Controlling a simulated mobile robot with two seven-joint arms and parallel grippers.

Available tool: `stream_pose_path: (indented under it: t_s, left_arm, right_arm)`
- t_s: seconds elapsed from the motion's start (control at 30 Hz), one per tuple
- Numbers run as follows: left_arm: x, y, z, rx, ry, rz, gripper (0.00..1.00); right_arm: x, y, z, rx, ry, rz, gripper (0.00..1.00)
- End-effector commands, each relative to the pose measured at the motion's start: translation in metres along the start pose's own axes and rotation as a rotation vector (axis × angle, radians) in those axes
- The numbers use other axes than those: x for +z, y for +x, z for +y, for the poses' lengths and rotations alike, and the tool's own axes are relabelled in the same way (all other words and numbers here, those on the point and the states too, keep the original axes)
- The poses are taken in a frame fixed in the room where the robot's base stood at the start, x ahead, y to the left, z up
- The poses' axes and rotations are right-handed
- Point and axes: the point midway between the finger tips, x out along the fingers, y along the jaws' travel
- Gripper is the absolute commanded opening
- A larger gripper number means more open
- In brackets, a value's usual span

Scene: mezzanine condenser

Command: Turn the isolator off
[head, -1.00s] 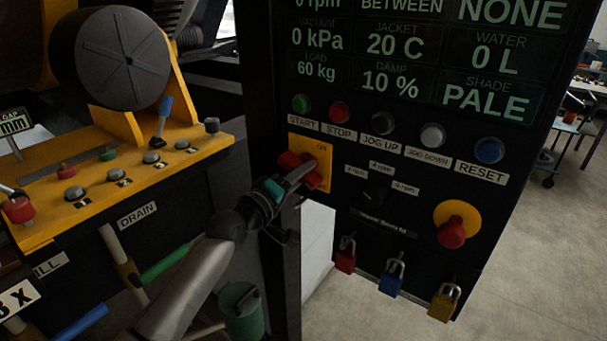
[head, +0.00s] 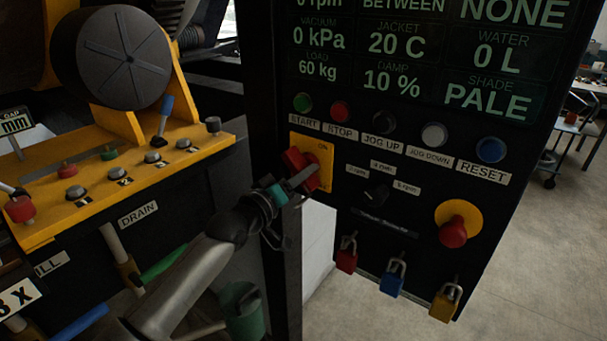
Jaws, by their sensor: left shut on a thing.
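The isolator is a red rotary handle (head: 294,160) on a yellow plate (head: 325,182) at the left edge of the black control panel. An "ON" mark shows at the plate's upper right. The handle sits slanted, from upper left to lower right. My left gripper (head: 303,178) reaches it from the lower left and is shut on the handle; its fingers cover part of the red. My right gripper is not in view.
Push buttons labelled START to RESET sit above, with a small black selector (head: 376,194) right of the isolator. A red emergency stop (head: 453,232) is at lower right. Several padlocks, including a blue one (head: 391,283), hang below. A yellow console (head: 110,185) stands left.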

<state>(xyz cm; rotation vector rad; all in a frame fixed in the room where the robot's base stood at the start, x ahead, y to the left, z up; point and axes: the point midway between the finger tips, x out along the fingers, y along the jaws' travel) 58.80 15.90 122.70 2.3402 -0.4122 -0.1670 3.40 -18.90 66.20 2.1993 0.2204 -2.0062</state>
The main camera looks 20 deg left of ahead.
Motion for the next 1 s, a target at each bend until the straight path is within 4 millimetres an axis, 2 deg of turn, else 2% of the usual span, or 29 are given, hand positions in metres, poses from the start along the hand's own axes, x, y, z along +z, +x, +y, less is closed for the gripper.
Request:
stream_pose_path:
  t_s: [0.17,0.2,0.47,0.77,0.87,1.0]
  left_arm:
    - [0.000,0.000,-0.001,-0.002,0.007,-0.001,0.00]
    - [0.000,0.000,-0.001,-0.002,0.007,-0.001,0.31]
    - [0.000,0.000,-0.001,-0.001,0.004,-0.001,0.60]
    - [0.000,-0.002,0.000,-0.001,0.002,0.000,0.60]
    - [0.001,-0.008,-0.001,-0.002,0.001,-0.001,0.60]
    - [0.001,-0.026,-0.001,-0.002,0.002,-0.002,0.60]
  right_arm:
    - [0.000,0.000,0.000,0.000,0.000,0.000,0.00]
    - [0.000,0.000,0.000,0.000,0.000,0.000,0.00]
    - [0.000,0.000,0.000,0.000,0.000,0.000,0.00]
    - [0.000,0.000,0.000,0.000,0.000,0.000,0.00]
    - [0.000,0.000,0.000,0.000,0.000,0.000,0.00]
    - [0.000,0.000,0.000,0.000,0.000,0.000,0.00]
